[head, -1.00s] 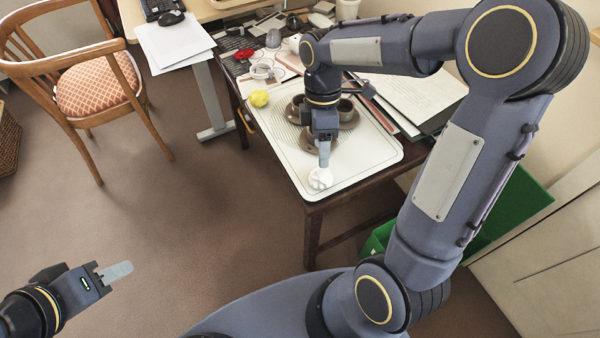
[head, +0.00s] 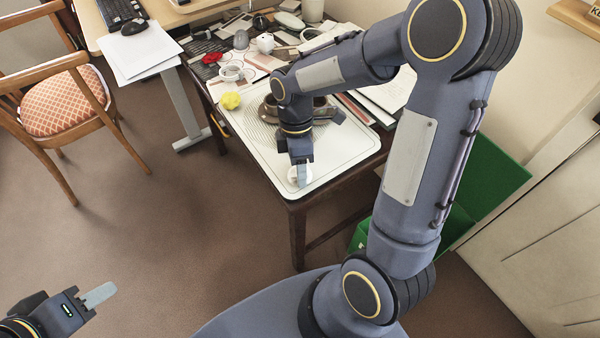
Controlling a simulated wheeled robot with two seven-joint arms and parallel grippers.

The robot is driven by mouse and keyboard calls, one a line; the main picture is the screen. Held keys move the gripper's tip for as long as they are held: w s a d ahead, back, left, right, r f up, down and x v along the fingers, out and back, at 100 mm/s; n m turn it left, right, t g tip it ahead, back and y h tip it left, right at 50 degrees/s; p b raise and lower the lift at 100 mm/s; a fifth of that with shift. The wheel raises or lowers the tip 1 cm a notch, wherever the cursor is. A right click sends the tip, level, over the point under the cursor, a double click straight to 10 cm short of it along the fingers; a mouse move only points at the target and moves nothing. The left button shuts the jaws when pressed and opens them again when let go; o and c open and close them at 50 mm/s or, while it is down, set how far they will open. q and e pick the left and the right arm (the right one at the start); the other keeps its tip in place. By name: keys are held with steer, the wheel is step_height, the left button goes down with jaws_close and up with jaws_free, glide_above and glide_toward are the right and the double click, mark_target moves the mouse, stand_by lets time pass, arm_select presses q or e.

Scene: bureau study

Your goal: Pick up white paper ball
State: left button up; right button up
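The white paper ball (head: 292,177) lies on the near end of the pale tray (head: 345,157) on the dark wooden table. My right gripper (head: 302,178) points down at the ball, and a finger covers the ball's middle. White paper shows on both sides of that finger. I cannot tell whether the fingers are closed on the ball. My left gripper (head: 99,295) is low at the left, above the floor and far from the ball. Its fingers overlap from this side, so its opening is unclear.
A yellow crumpled ball (head: 230,101) lies at the tray's left edge. Dark cups (head: 270,106) stand on the tray behind my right wrist. A red object (head: 211,58), a white mug (head: 265,43) and papers crowd the table's back. A green bin (head: 485,180) stands to the right.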

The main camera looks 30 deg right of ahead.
steer(key=shift+c, duration=1.2)
